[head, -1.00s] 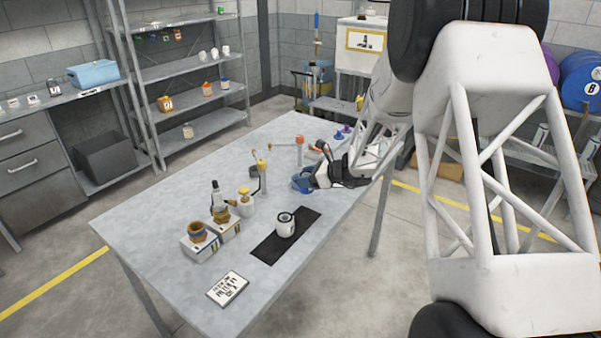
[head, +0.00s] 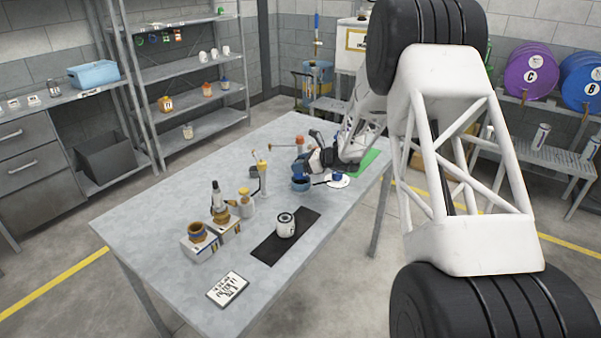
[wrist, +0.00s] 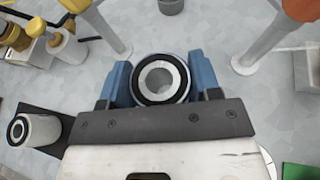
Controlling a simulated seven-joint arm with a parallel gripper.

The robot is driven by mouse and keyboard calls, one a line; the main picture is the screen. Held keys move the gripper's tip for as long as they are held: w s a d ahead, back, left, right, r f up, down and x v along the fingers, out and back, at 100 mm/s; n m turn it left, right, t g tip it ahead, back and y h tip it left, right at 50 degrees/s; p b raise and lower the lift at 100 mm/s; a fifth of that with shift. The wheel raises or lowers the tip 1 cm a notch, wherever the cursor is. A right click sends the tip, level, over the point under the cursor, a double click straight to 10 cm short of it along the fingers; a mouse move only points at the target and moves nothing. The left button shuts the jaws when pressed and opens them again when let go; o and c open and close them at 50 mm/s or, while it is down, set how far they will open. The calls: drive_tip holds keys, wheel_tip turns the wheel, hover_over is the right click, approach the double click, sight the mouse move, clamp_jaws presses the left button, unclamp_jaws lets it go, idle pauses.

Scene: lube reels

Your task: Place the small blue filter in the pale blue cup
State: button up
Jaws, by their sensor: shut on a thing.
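My gripper (wrist: 163,85) has two blue fingers. They are closed on the sides of a round filter (wrist: 160,78) with a black ring on its end face and a pale centre. In the head view, my gripper is at the far right part of the table, with a blue round thing (head: 300,185) at its end that looks like the held filter. A small blue thing (head: 337,177) shows on a white round dish (head: 340,183) just right of it. I cannot tell whether this is the pale blue cup; my gripper hides most of the dish in the wrist view.
A white can (head: 286,225) stands on a black mat (head: 265,249). Posts, yellow-topped bottles (head: 245,203) and boxes stand left of my gripper. A grey cup (wrist: 172,5) is ahead in the wrist view.

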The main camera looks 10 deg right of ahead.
drive_tip(key=shift+f, duration=1.7)
drive_tip(key=shift+f, duration=0.15)
drive_tip(key=o, duration=1)
drive_tip(key=shift+d+r, duration=0.15)
drive_tip(key=shift+r, duration=0.05)
drive_tip(key=v, duration=1.1)
drive_tip(key=shift+s+d+r, duration=0.15)
drive_tip(key=shift+s+d, duration=0.1)
